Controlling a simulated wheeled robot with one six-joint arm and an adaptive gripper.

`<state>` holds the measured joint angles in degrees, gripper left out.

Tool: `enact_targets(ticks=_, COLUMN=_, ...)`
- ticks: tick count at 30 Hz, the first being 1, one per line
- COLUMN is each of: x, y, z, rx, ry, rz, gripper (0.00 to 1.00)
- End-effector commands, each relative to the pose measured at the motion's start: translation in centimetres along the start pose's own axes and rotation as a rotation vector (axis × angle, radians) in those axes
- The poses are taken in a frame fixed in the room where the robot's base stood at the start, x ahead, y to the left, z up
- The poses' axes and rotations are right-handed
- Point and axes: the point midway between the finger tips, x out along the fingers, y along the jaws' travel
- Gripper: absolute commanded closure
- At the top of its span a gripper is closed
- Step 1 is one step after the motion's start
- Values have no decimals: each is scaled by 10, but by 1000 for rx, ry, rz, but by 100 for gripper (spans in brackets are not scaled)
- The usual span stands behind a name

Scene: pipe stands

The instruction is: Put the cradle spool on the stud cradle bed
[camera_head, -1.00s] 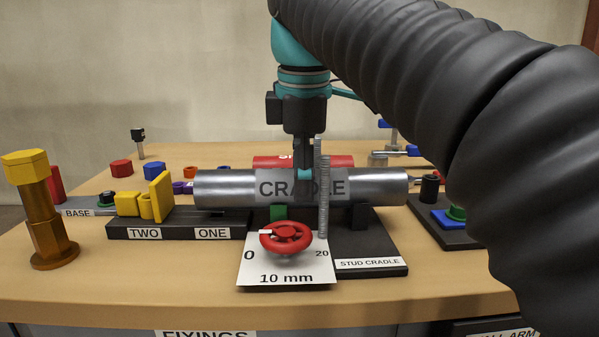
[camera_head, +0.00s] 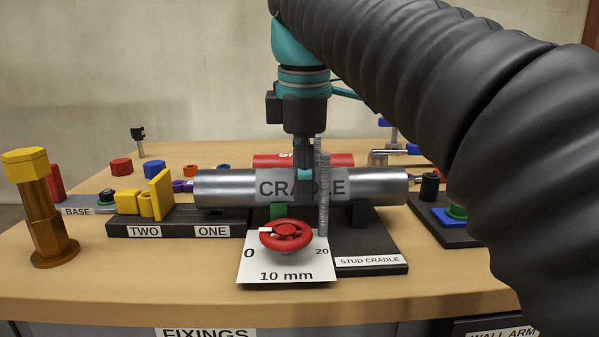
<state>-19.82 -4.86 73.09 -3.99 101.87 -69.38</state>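The cradle spool (camera_head: 232,188) is a level silver cylinder with a grey band reading CRADLE. It lies over the stud cradle bed (camera_head: 378,243), a black base with a dark support (camera_head: 359,215) under the spool's right part and a green block (camera_head: 278,211) under its middle. Whether it rests fully on both cannot be told. A threaded stud (camera_head: 324,215) rises in front of the spool, and another stud top shows behind. My gripper (camera_head: 304,172) points straight down at the spool's middle, its fingers overlapping the band. They are seen edge-on, so their gap is hidden.
A red handwheel (camera_head: 300,237) stands in front over a white 0–20 scale card (camera_head: 287,277) reading 10 mm. A red part (camera_head: 330,160) lies behind the spool. Yellow blocks (camera_head: 160,195) stand left, a bronze post (camera_head: 45,215) far left. My arm covers the right side.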

Motion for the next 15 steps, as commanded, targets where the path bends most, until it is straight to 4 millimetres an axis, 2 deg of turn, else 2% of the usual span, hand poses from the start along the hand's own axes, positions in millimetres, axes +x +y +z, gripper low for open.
enact_targets(ticks=8, x=0, y=0, z=0, rx=0, ry=0, rz=-1, gripper=33)
enact_targets(ticks=12, x=0, y=0, z=0, rx=0, ry=0, rz=-1, gripper=4)
enact_targets(ticks=15, x=0, y=0, z=0, rx=0, ry=0, rz=-1, gripper=4)
